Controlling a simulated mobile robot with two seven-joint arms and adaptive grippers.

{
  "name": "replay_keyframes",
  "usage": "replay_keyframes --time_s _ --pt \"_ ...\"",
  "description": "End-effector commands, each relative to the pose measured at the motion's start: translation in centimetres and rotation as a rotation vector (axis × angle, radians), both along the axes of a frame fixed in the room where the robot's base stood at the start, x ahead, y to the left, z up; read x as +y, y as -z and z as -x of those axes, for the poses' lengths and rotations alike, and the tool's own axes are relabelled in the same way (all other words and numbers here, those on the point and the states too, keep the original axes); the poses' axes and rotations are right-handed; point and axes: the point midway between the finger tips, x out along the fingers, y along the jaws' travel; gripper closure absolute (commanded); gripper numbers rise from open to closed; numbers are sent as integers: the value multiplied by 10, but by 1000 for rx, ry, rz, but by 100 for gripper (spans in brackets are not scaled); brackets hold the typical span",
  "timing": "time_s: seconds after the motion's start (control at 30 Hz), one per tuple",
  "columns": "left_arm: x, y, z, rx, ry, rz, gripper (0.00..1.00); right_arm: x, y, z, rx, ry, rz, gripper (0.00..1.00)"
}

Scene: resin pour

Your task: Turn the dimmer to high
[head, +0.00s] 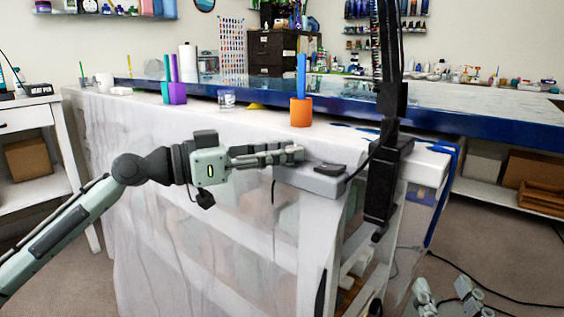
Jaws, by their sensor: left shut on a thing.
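The dimmer seems to be the low grey box (308,180) on the near edge of the white-covered bench, with a dark flat piece (330,169) on its top at the right. My left gripper (293,153) reaches in from the left, level, with its fingertips over the left back part of this box. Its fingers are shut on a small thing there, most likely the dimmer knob. The fingers hide the knob, so its setting cannot be read.
A black upright stand (388,180) with cables rises just right of the box. An orange holder (301,111) stands behind the gripper, and a purple holder (177,93) further left. A long blue-edged table (430,112) runs behind. Cables lie on the floor at right.

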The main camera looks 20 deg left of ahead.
Motion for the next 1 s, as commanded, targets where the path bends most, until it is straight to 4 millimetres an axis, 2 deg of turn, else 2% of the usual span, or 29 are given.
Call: replay_keyframes --time_s 0.2,0.3,0.43,0.67,0.7,0.87,1.0 --pt "3 1 -3 -6 39 3 100 -2 -43 20 -272 -10 -109 60" --pt "3 0 -2 -5 54 3 100 -4 -55 27 -342 -11 -137 60" --pt "3 -1 -2 -6 61 3 100 -5 -62 32 -378 -12 -151 60" --pt "3 -2 -2 -6 62 3 100 -5 -62 32 -378 -12 -151 60" --pt "3 -2 -2 -6 62 3 71 -5 -62 32 -378 -12 -151 60" --pt "2 -2 -1 -5 63 2 51 -5 -62 32 -377 -12 -150 60" --pt "2 -1 -1 -5 65 1 51 -5 -63 32 -378 -12 -150 60"
